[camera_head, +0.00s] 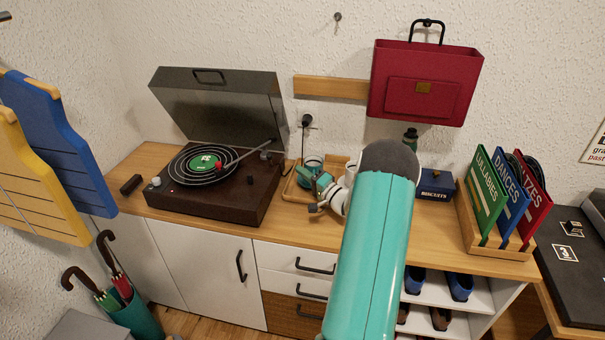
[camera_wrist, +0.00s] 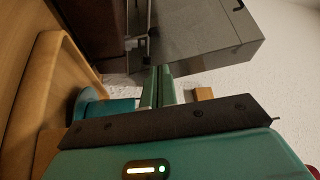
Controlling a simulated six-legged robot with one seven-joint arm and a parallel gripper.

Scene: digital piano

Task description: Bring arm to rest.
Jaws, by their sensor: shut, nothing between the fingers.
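My gripper (camera_head: 305,174) is over the sideboard, between the record player and the wooden tray's items. My teal arm reaches up in front of the sideboard and covers part of it. In the wrist view the two green fingers of my gripper (camera_wrist: 158,75) are together with nothing between them. The record player's raised grey lid (camera_wrist: 205,45) lies beyond the fingertips. I cannot tell the exact gap between my gripper and the record player (camera_head: 222,198).
A blue biscuits box (camera_head: 436,186) and record rack (camera_head: 520,252) stand right. A red bag (camera_head: 424,70) hangs above.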

